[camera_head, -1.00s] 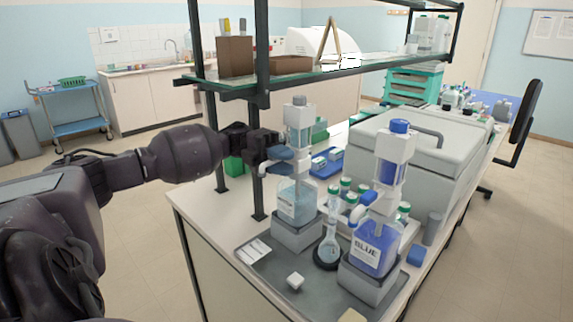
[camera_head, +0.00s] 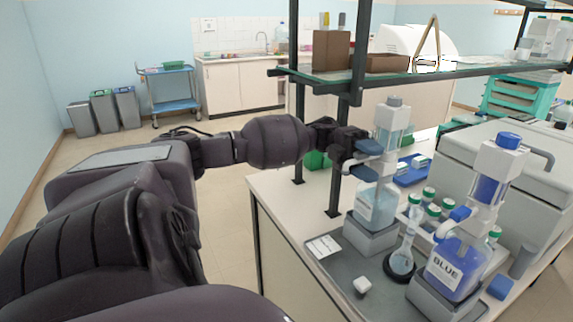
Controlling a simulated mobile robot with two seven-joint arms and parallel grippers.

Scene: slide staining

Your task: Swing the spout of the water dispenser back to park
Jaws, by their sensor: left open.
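The water dispenser is the bottle with pale blue liquid (camera_head: 376,207) and a grey cap, upright on a grey block. Its pale blue spout (camera_head: 363,173) points left from the bottle's neck. My left gripper (camera_head: 362,147) is open, just left of the dispenser's upper part and slightly above the spout. Its fingertips overlap a pale blue part there; I cannot tell whether they touch it. My right gripper is out of view.
A dispenser labelled BLUE (camera_head: 457,266) stands to the right. A flask (camera_head: 404,250) in a dark ring stands between the two.

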